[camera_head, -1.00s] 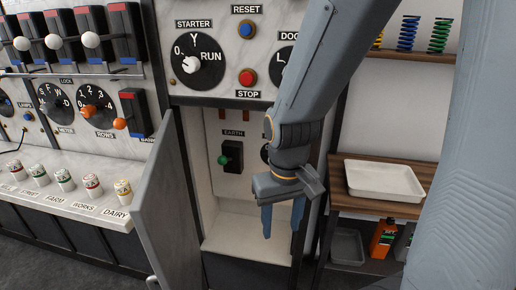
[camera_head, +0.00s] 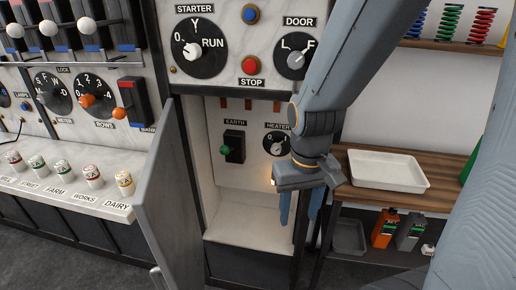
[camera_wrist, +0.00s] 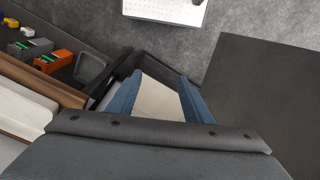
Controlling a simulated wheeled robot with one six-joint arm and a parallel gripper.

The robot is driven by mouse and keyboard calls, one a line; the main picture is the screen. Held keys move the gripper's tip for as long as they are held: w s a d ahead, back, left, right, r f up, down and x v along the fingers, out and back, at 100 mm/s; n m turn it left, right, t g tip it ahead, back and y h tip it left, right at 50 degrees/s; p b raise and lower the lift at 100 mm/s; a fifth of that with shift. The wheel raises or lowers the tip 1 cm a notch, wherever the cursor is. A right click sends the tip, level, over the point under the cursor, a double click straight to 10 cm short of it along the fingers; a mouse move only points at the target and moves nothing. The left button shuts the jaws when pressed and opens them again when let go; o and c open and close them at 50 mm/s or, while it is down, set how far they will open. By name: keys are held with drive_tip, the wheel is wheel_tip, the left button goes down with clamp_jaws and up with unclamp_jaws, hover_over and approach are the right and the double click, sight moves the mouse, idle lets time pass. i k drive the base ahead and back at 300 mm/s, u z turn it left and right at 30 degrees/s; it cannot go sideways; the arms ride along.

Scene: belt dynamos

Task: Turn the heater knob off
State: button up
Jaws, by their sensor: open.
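The heater knob (camera_head: 277,147) is a small black round dial with a white pointer. It sits on the pale back panel inside the open cabinet, under a HEATER label (camera_head: 278,126). My arm covers part of its right side. I cannot tell its setting for sure. My gripper (camera_head: 299,211) is open and empty, with its blue fingers pointing down, in front of the cabinet and below and right of the knob. The fingers also show in the wrist view (camera_wrist: 160,100), above the pale cabinet floor; the knob is not in that view.
The grey cabinet door (camera_head: 168,205) stands open at the left. An EARTH switch with a green knob (camera_head: 224,149) is left of the heater knob. A wooden shelf with a white tray (camera_head: 388,171) is at the right. Starter and door dials are above.

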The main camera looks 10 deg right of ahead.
sight(276, 149)
drive_tip(key=k, duration=0.5)
drive_tip(key=z, duration=1.8)
drive_tip(key=i, duration=0.75)
drive_tip(key=u, duration=2.2)
